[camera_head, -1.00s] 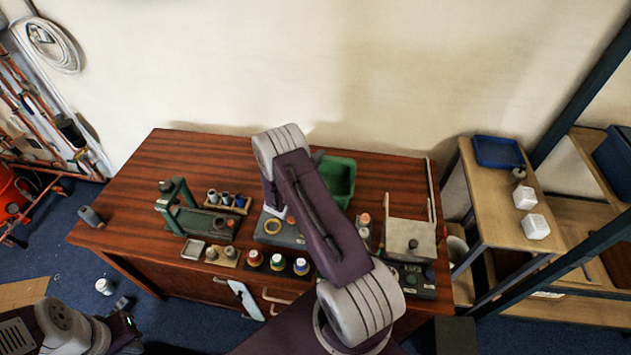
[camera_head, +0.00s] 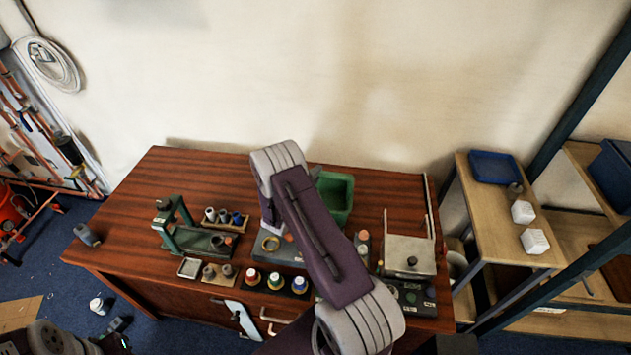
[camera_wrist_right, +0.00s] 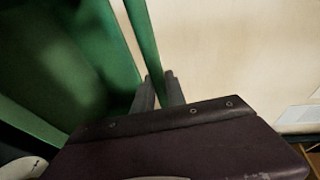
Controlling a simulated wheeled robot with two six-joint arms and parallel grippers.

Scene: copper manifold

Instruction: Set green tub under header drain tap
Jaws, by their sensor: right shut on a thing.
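The green tub (camera_head: 337,197) is an open-topped box at the back of the wooden bench, partly hidden behind my right arm in the head view. In the right wrist view the tub (camera_wrist_right: 65,65) fills the left side. My right gripper (camera_wrist_right: 157,88) is shut on the tub's wall, one finger on each side of it. In the head view the right gripper (camera_head: 315,172) is mostly hidden by its own arm. Copper pipework (camera_head: 32,140) stands against the wall at far left; I cannot pick out the drain tap on it. My left gripper is not in view.
The bench (camera_head: 150,190) holds a green vice-like tool (camera_head: 175,225), several spools (camera_head: 275,280) and a grey box (camera_head: 410,253). A shelf unit (camera_head: 490,215) stands close on the right. An orange-red object (camera_head: 12,210) is on the floor at left. Blue floor shows left of the bench.

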